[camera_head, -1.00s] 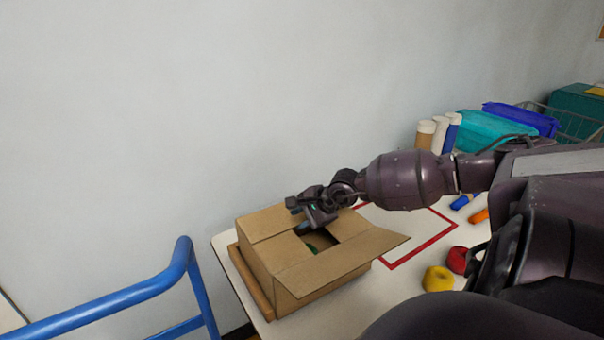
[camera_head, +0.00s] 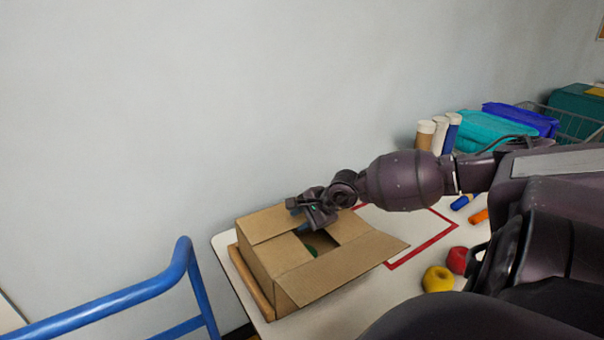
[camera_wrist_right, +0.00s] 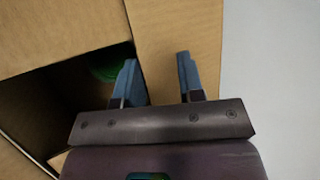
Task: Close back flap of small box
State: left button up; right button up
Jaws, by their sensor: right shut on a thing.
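The small cardboard box (camera_head: 258,266) stands at the left end of the table, its top partly open. Its left flap (camera_head: 268,224) lies folded inward, and its front flap (camera_head: 345,266) sticks out toward the near right. My right gripper (camera_head: 299,216) is at the back rim, with its blue fingers on either side of the back flap (camera_wrist_right: 178,28), shut on it. In the right wrist view, my right gripper (camera_wrist_right: 157,78) has one finger over the dark opening and one over cardboard. A green thing (camera_wrist_right: 104,64) shows inside the box. My left gripper is out of view.
A blue rail (camera_head: 110,300) stands at the near left. A yellow roll (camera_head: 437,279), a red roll (camera_head: 457,260) and markers lie to the right on the white table (camera_head: 340,312). Paint bottles (camera_head: 440,136) and a teal container (camera_head: 495,132) stand behind my right arm. The wall is close behind.

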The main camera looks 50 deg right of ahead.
jog(key=shift+s+f, duration=0.2)
jog(key=shift+f, duration=0.1)
jog(key=shift+s+d+r, duration=0.25)
jog(key=shift+r, duration=0.2)
jog(key=p+v, duration=0.3)
jog(key=v, duration=0.6)
jog(key=shift+a+r+p, duration=0.1)
jog(key=shift+r+p, duration=0.3)
jog(key=shift+r, duration=0.05)
jog(key=shift+s, duration=0.15)
jog(key=shift+c, duration=0.3)
